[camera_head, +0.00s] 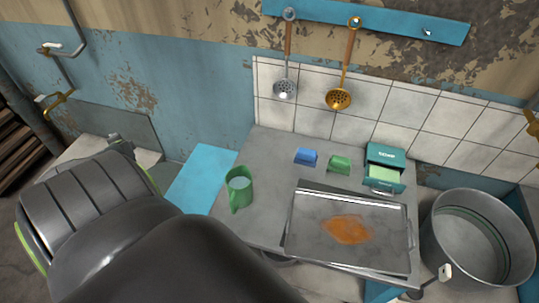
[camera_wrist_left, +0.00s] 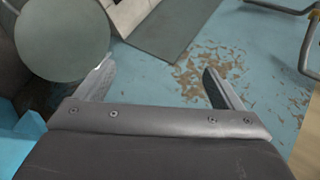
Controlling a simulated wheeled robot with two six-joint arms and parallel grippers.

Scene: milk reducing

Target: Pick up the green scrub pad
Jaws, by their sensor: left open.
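A green scrub pad (camera_head: 340,164) lies on the grey counter near the tiled wall in the head view, between a similar blue pad (camera_head: 306,157) and a teal box (camera_head: 385,154). My left gripper is open and empty in the wrist view (camera_wrist_left: 160,84), with its two fingers spread apart. In the head view, my left arm fills the lower left, well to the left of the pad, and mostly hides the gripper. The wrist view does not show the pad. My right gripper is not in view.
A metal tray (camera_head: 307,234) with an orange-brown patch lies in front of the pads. A large metal pot (camera_head: 477,240) stands at right.

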